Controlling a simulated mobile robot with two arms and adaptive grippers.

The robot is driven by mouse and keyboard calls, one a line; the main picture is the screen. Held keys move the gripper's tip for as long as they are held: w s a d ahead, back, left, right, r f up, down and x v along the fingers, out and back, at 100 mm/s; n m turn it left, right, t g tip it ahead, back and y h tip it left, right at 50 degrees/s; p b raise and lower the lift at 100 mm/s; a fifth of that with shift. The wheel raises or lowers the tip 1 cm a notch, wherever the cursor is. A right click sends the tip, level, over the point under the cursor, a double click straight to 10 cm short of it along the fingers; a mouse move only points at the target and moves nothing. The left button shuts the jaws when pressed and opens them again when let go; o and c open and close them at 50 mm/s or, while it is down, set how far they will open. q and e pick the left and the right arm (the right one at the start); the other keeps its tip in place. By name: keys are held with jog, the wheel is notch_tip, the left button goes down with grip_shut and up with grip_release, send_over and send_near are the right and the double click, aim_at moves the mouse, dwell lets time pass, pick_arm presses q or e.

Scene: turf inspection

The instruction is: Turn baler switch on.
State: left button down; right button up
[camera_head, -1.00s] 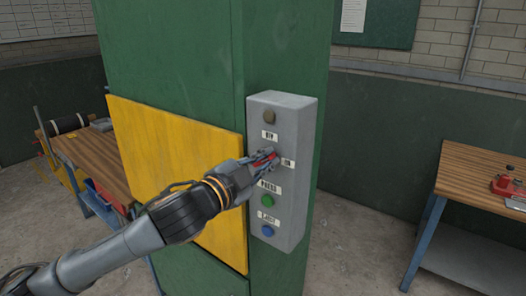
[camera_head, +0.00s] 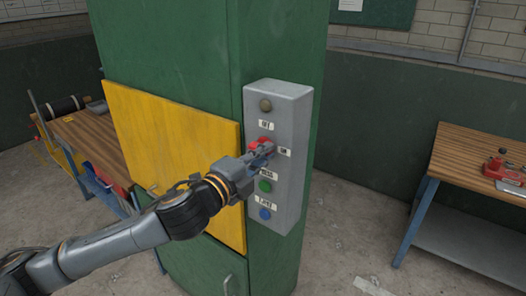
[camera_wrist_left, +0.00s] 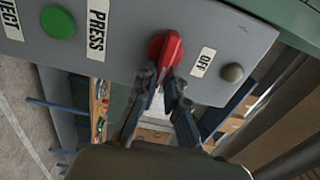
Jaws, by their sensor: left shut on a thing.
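The red switch (camera_head: 260,142) is on the grey control box (camera_head: 292,140), beside the ON label (camera_head: 284,152) and below the OFF label (camera_head: 266,125). My left gripper (camera_head: 264,153) is at the switch, its fingers closed on the lower part of the red knob. In the left wrist view the red switch (camera_wrist_left: 170,48) shows between the tips of my left gripper (camera_wrist_left: 162,76), with the OFF label (camera_wrist_left: 203,62) to its right. The exact angle of the knob is hard to tell. My right gripper is not in view.
A green button (camera_head: 265,186) and a blue button (camera_head: 264,213) sit below the switch; a dull round lamp (camera_head: 265,105) is above. The box is on the green baler (camera_head: 200,60) with a yellow panel (camera_head: 170,150). Wooden workbenches stand left and right.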

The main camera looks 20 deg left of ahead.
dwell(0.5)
pick_arm(q)
jog(key=c, duration=1.4)
grip_release()
jog(key=v, duration=0.7)
jog(key=shift+s, duration=0.2)
